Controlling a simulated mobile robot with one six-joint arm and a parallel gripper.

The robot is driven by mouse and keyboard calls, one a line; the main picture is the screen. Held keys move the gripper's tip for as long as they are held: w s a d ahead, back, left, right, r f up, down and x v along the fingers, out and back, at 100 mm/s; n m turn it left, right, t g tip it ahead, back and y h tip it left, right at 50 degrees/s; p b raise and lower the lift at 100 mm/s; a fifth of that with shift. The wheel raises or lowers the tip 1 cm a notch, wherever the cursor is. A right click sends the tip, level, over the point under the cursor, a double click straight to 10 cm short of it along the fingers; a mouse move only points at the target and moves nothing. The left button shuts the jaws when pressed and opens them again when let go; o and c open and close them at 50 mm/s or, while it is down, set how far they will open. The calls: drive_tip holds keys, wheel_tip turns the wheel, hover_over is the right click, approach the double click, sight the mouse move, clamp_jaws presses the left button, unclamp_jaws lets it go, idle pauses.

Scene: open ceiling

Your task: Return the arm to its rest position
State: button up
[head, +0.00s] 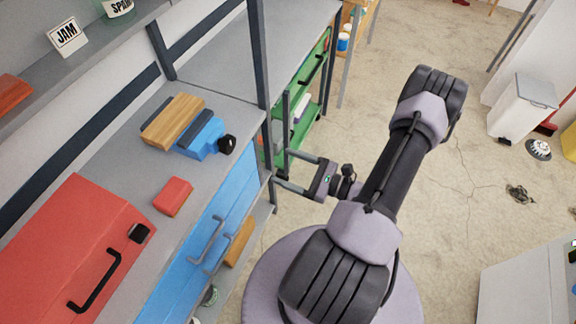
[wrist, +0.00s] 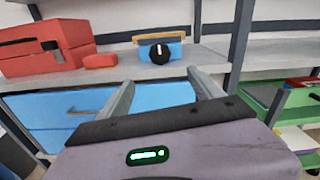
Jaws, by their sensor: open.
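My gripper (head: 282,167) is open, its two grey fingers apart and pointing left toward the shelf unit. I see nothing between the fingers. In the wrist view my gripper (wrist: 161,82) shows both fingers spread, with the blue drawer front behind them. My arm stretches from the round base at the bottom of the head view up to a bent elbow at upper right, with the gripper beside the shelf unit's post. I cannot tell whether a finger touches the post.
The grey shelf (head: 222,102) holds a red box (head: 75,235) with a black handle, a red block (head: 173,196), a blue block with a black knob (head: 203,140) and a wooden block (head: 172,121). Blue drawers (head: 205,235) sit below. Open floor (head: 460,200) lies right.

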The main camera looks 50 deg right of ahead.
drive_tip(key=w+a+r+n+g+y+b, duration=0.15)
drive_tip(key=a+r+n+g+y, duration=0.35)
drive_tip(key=a+r+n+g, duration=1.05)
drive_tip(key=s+a+r+n+t+h+b, duration=0.2)
drive_tip(key=s+a+r+n+t+h, duration=0.2)
drive_tip(key=s+a+r+n+h, duration=0.3)
drive_tip(key=a+r+n+h, duration=0.1)
drive_tip(key=a+n+h, duration=0.1)
drive_tip(key=n, duration=0.1)
drive_tip(key=shift+r, duration=0.15)
drive_tip(key=shift+n, duration=0.25)
